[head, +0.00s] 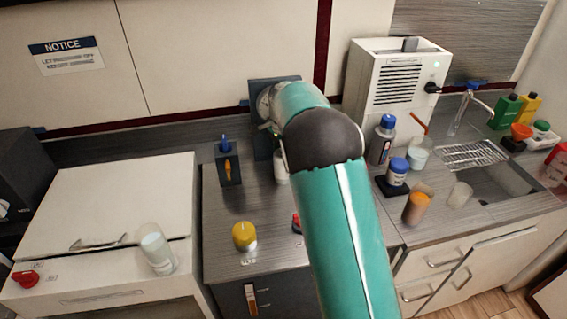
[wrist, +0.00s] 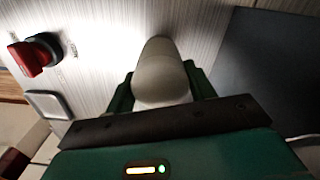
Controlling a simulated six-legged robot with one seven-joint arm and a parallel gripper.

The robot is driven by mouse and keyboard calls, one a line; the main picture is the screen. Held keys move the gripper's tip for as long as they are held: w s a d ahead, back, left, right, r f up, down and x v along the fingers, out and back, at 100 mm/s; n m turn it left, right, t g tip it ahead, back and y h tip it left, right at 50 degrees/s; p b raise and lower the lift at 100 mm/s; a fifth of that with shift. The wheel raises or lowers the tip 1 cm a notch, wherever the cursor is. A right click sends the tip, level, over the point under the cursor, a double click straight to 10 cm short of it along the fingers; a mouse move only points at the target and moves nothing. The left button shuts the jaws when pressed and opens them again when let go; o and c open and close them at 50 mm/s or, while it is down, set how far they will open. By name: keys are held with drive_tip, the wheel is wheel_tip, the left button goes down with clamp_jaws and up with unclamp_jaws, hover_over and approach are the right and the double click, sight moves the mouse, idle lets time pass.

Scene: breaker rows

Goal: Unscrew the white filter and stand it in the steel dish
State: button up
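A rounded off-white cylinder, which looks like the white filter (wrist: 160,80), stands between the green fingers of my gripper (wrist: 159,68) in the wrist view. The fingers meet its two sides with no gap that I can see, so the gripper looks shut on it. Its far end is toward a brightly lit brushed surface; whether it is still threaded there is hidden. In the head view my arm covers the gripper; a pale bit (head: 281,167) below the dark wall mount (head: 262,145) may be the filter. I cannot make out the steel dish.
A red knob (wrist: 36,54) is near the fingers in the wrist view. In the head view, a yellow-capped jar (head: 244,236) and a dark block with an orange handle (head: 228,166) stand left of my arm. Bottles and cups crowd the right counter by the sink (head: 490,178).

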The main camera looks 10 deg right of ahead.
drive_tip(key=n, duration=1.7)
drive_tip(key=o, duration=0.9)
